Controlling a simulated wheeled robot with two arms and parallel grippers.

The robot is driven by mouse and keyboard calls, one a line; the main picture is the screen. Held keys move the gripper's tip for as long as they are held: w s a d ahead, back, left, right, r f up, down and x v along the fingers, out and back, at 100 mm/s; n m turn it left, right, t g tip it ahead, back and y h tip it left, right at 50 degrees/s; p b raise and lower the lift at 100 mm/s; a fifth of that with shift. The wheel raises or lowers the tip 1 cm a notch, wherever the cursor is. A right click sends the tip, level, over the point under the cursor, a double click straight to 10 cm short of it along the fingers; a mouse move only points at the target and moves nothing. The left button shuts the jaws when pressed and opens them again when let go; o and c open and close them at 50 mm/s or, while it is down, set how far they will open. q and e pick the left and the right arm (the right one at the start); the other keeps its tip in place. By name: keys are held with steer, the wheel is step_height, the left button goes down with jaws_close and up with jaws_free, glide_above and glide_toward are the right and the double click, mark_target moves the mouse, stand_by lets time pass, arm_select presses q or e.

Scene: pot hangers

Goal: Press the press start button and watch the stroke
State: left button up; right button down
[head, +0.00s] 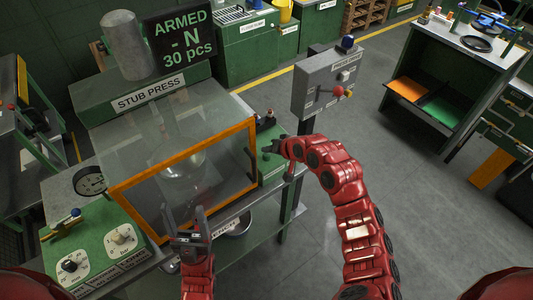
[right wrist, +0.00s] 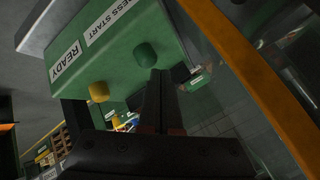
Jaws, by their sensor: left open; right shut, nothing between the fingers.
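The stub press (head: 150,97) stands at the left, with an orange-framed clear guard (head: 190,150) across its front. Its display (head: 180,38) reads "ARMED - N 30 pcs". In the right wrist view, the press start button (right wrist: 145,53) is a dark green cap beside its label. My right gripper (head: 272,147) is at the green panel on the press's right side. Its shut, empty fingers (right wrist: 168,78) end close beside the green button; I cannot tell whether they touch. My left gripper (head: 188,222) is open and empty in front of the guard's lower edge.
A yellow knob or lamp (right wrist: 98,91) sits by the READY label. A gauge (head: 90,181) and a panel with two dials (head: 95,250) are at the left. A grey box with a red-knobbed lever (head: 328,82) stands right of the press.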

mark_target(268, 156)
steer(key=shift+f+b, duration=0.35)
steer(key=shift+f, duration=0.25)
stand_by(0.7)
steer(key=shift+r, duration=0.15)
steer(key=shift+r+p, duration=0.65)
steer(key=shift+r, duration=0.2)
steer(key=shift+r, duration=0.15)
steer(key=shift+r+p, duration=1.45)
steer(key=shift+r, duration=0.95)
